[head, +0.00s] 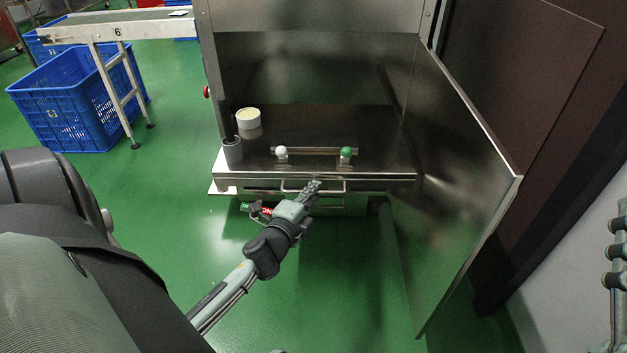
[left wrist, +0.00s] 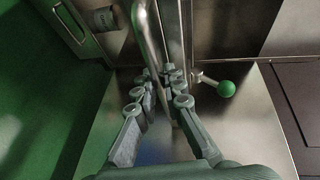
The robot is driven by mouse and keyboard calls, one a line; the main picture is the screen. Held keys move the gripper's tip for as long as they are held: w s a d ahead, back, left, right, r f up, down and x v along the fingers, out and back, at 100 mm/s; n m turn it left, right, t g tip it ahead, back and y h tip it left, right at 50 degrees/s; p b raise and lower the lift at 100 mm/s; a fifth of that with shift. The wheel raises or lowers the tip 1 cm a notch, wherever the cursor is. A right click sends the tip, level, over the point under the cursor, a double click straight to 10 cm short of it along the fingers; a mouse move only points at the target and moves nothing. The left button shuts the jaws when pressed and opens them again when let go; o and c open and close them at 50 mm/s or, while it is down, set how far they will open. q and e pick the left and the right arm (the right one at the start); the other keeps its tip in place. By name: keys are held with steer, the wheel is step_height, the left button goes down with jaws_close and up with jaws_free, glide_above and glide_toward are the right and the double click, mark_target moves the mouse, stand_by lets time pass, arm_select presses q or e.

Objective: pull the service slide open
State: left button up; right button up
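The service slide (head: 378,194) sits low at the front of the steel machine, under the worktop, with a bar handle (head: 292,191) on its front. It looks nearly flush with the machine. Finger contact is partly hidden.
A white-topped tub (head: 248,119) and a grey cylinder (head: 232,150) stand at the worktop's left. A white knob (head: 281,151) and green knob (head: 346,153) sit on a front rail. A steel side panel (head: 465,190) bounds the right. Green floor in front is open.

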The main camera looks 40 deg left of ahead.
arm_select(q)
steer(key=o, duration=0.5)
steer(key=shift+c, duration=0.2)
steer(key=shift+s, duration=0.1)
steer(key=v, duration=1.1)
steer(key=shift+s+r, duration=0.2)
steer(key=shift+s, duration=0.15)
steer(key=shift+d, duration=0.15)
